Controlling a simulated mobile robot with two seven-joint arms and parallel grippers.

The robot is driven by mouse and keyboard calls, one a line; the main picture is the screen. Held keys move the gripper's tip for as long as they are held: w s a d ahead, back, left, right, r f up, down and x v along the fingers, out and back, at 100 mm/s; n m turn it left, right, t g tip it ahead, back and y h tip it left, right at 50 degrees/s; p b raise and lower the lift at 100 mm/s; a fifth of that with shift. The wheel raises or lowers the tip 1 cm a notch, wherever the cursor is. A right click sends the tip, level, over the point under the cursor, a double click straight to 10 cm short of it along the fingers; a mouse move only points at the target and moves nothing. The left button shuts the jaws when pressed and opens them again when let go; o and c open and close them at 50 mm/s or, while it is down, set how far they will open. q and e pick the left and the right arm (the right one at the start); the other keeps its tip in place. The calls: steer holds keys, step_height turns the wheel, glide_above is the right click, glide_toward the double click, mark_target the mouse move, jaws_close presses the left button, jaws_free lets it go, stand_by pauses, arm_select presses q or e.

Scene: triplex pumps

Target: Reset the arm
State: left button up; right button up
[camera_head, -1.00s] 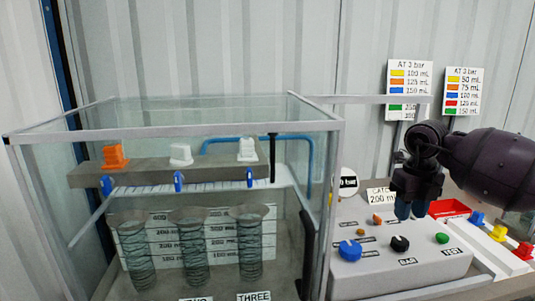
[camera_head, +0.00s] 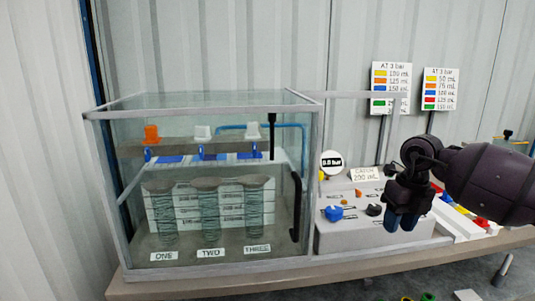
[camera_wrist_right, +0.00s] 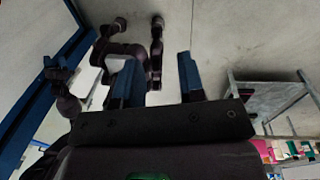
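My right gripper (camera_head: 404,219) is in the head view at the right, in front of the control box, with its blue fingertips pointing down. In the right wrist view its two blue fingers (camera_wrist_right: 158,82) stand apart with nothing between them. The right arm hides part of the control box (camera_head: 350,238) and of the tray behind it. My left gripper does not show in the head view.
The control box has a blue knob (camera_head: 333,213) and a black knob (camera_head: 374,209). A gauge reading 0.0 bar (camera_head: 331,162) stands behind it.

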steer(key=s+a+f+m+t+y, duration=0.2)
steer(key=s+a+f+m+y, duration=0.3)
steer(key=a+y, duration=0.45)
steer(key=s+a+f+m+t+y, duration=0.2)
steer(key=s+a+f+m+y, duration=0.1)
steer(key=s+a+f+y, duration=0.6)
steer(key=s+d+f+m+t+h, duration=0.3)
steer(key=s+d+f+m+h, duration=0.5)
steer(key=m, duration=0.6)
steer(key=s+d+f+m+t+h, duration=0.4)
steer(key=s+d+f+m+h, duration=0.4)
steer(key=m, duration=0.7)
step_height(320, 180, down, 3)
steer(key=s+h, duration=0.2)
steer(key=h, duration=0.1)
steer(key=shift+d+f+h+p, duration=0.15)
steer(key=shift+d+h+p, duration=0.15)
steer(key=shift+h+p, duration=0.05)
